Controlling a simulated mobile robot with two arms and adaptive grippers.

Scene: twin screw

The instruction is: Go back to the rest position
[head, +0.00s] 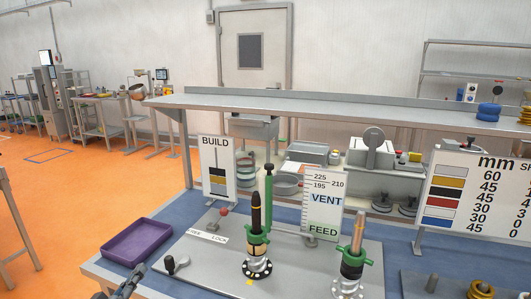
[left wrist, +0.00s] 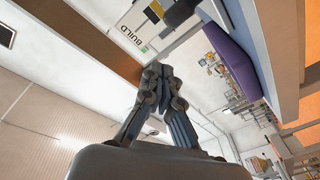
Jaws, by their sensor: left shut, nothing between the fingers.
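My left gripper (head: 133,279) shows at the bottom left of the head view, in front of the purple tray (head: 138,241) and by the table's front edge. In the left wrist view its fingers (left wrist: 155,72) meet at the tips, shut and empty. The purple tray also shows in that view (left wrist: 230,62), apart from the fingers. My right gripper is in neither view. Two upright screw shafts, a dark one (head: 256,215) and a copper-toned one (head: 358,232), stand in green-collared holders on the grey plate (head: 215,262).
A BUILD sign (head: 216,165), a VENT/FEED sign (head: 322,205) and a colour chart (head: 475,190) stand on the blue-topped table (head: 97,268). A small lever with a black knob (head: 170,263) is on the plate's left. A raised shelf (head: 330,112) runs behind. Orange floor lies open at left.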

